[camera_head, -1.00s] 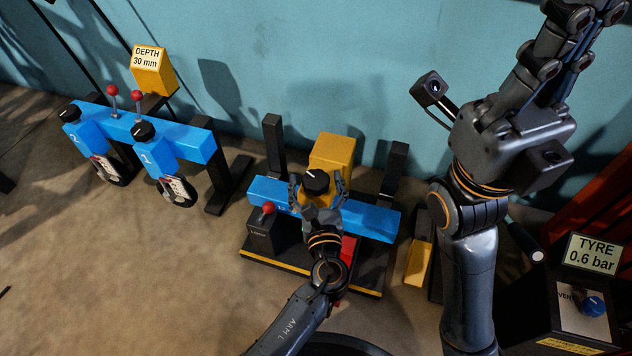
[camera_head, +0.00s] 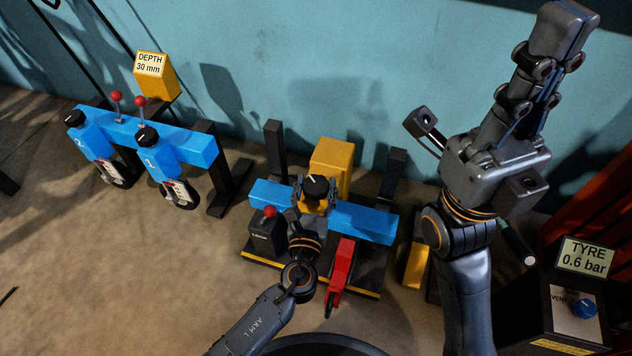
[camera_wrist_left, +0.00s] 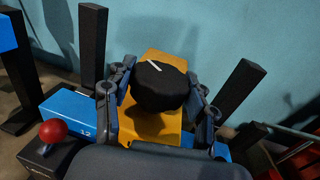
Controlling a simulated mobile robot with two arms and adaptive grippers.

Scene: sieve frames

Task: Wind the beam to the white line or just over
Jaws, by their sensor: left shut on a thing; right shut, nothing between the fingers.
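The blue beam (camera_head: 365,220) lies across a black-and-yellow base between two dark posts. A black knob (camera_head: 316,187) with a white mark sits above the beam, in front of a yellow housing (camera_head: 335,160). My left gripper (camera_head: 315,193) is shut on the knob. In the left wrist view the knob (camera_wrist_left: 160,86) is between the fingers, its white mark (camera_wrist_left: 152,66) pointing to the upper left. My right gripper (camera_head: 556,40) is raised at the upper right, shut and empty. I cannot make out the white line on the beam.
A red-knobbed lever (camera_head: 269,212) stands left of the beam, and a red part (camera_head: 340,272) is at the front. A second blue frame (camera_head: 195,143) with a DEPTH 30 mm sign (camera_head: 150,64) is at left. A TYRE 0.6 bar box (camera_head: 585,257) stands at right.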

